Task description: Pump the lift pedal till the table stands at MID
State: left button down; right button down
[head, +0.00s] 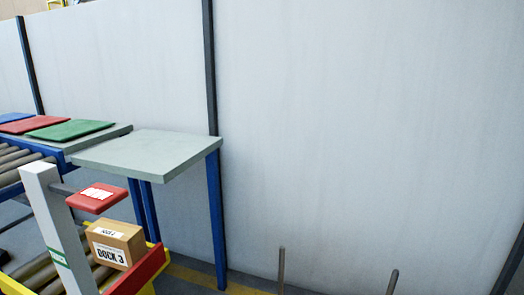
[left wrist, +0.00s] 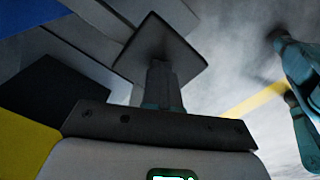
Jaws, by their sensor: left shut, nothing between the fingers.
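In the head view a low yellow-framed roller table (head: 153,268) with a red end plate stands at the lower left. A carton (head: 115,243) marked DOCK 3 sits on it. A white post (head: 55,230) with a green-and-white label beside it carries a red pad (head: 97,197) on a short arm. I cannot read a MID mark. My left gripper (left wrist: 160,70) shows in the left wrist view, shut and empty, its tips close to a dark square plate (left wrist: 160,45). I cannot tell whether they touch or whether the plate is the pedal. My right gripper is in neither view.
A grey-topped table (head: 145,152) with blue legs stands behind the carton. Blue, red and green sheets (head: 70,129) lie on a surface to its left, above rollers. A pale panel wall (head: 360,130) closes the back. Two thin rods (head: 281,268) rise at the bottom right.

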pick_arm(q)
jog(key=shift+f+b, duration=0.5)
jog(key=shift+f, duration=0.3)
jog(key=shift+r, duration=0.1)
jog(key=shift+r+p, duration=1.45)
jog(key=shift+r, duration=1.35)
